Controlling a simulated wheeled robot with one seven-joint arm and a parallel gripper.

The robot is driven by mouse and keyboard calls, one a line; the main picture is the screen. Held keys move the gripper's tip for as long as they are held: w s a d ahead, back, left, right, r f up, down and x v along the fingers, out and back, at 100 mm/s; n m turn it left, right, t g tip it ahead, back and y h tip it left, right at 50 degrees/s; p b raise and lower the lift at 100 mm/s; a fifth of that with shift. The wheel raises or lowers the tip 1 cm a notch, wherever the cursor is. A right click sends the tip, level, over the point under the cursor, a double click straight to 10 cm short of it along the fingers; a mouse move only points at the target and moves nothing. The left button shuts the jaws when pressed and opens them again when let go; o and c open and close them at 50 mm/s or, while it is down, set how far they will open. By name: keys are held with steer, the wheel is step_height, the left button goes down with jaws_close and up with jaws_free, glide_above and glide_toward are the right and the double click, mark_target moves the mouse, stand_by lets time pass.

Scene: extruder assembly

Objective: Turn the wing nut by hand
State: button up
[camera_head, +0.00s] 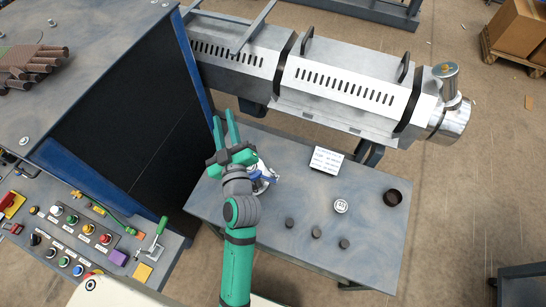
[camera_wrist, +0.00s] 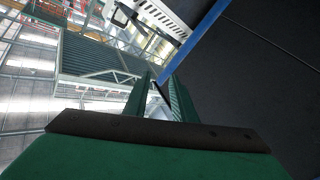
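My green gripper (camera_head: 225,116) is raised at the left end of the small table, in front of the dark side panel. Its two fingers are apart with nothing between them, and they also show apart in the wrist view (camera_wrist: 160,86). I cannot pick out a wing nut in either view. The silver extruder barrel (camera_head: 335,85) runs across the top, with a shiny metal end piece (camera_head: 449,120) at the right, well away from my gripper. A blue and white item (camera_head: 264,178) on the table is partly hidden behind my wrist.
The grey table (camera_head: 370,235) holds a white label card (camera_head: 326,160), a dark round cup (camera_head: 392,197), a small white round item (camera_head: 341,206) and several dark pucks (camera_head: 316,233). A blue-edged cabinet (camera_head: 150,130) stands close left. A control panel (camera_head: 85,232) is at lower left.

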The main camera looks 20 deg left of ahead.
steer(key=a+r+n+g+y, duration=0.5)
steer(key=a+r+n+g, duration=0.15)
steer(key=a+n, duration=0.55)
steer(key=n+g+h, duration=0.9)
steer(key=n+h, duration=0.7)
steer(key=n, duration=0.7)
glide_toward(273, 173)
steer(key=shift+d+f, duration=0.2)
steer(key=shift+f, duration=3.5)
steer(key=shift+s, duration=0.1)
steer(key=shift+s+f, duration=0.1)
steer(key=shift+f, duration=0.05)
